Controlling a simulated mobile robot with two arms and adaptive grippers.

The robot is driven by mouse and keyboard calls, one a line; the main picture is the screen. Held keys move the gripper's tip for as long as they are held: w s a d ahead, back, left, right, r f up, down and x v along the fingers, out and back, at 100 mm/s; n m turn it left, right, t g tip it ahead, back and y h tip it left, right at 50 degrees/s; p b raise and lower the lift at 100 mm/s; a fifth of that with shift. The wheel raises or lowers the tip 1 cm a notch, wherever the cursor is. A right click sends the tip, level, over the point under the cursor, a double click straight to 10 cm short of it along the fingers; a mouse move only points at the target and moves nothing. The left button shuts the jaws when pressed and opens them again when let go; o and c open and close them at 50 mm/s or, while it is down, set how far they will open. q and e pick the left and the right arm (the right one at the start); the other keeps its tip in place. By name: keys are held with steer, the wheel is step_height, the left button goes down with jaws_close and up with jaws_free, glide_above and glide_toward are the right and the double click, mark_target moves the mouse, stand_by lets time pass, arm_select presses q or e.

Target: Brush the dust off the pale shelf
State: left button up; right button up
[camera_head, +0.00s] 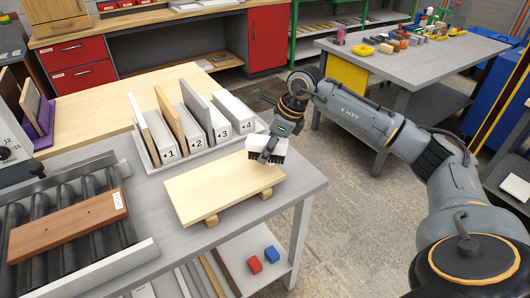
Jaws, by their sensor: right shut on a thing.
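The pale shelf (215,193) is a light wooden board. It lies flat on two small wooden blocks (211,220) near the right end of the grey table. My right gripper (271,147) is shut on a brush (258,143) with a white body and dark bristles. The brush is at the shelf's far right corner, bristles down. I cannot tell whether the bristles touch the wood. No dust can be made out on the shelf at this size. My left gripper is not in view.
A white rack (151,158) with numbered slots and upright boards stands just behind the shelf. A brown board (68,226) lies on the rollers (95,185) at the left. Red and blue blocks (255,264) sit on the level below.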

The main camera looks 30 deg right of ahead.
mark_target(265, 139)
steer(key=shift+r, duration=0.75)
steer(key=shift+d+r+p, duration=0.1)
steer(key=shift+r+p, duration=1)
steer(key=shift+r, duration=0.65)
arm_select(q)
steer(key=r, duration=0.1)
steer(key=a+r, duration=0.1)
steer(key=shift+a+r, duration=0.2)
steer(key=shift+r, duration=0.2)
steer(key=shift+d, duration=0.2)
arm_select(e)
steer(key=shift+f, duration=0.1)
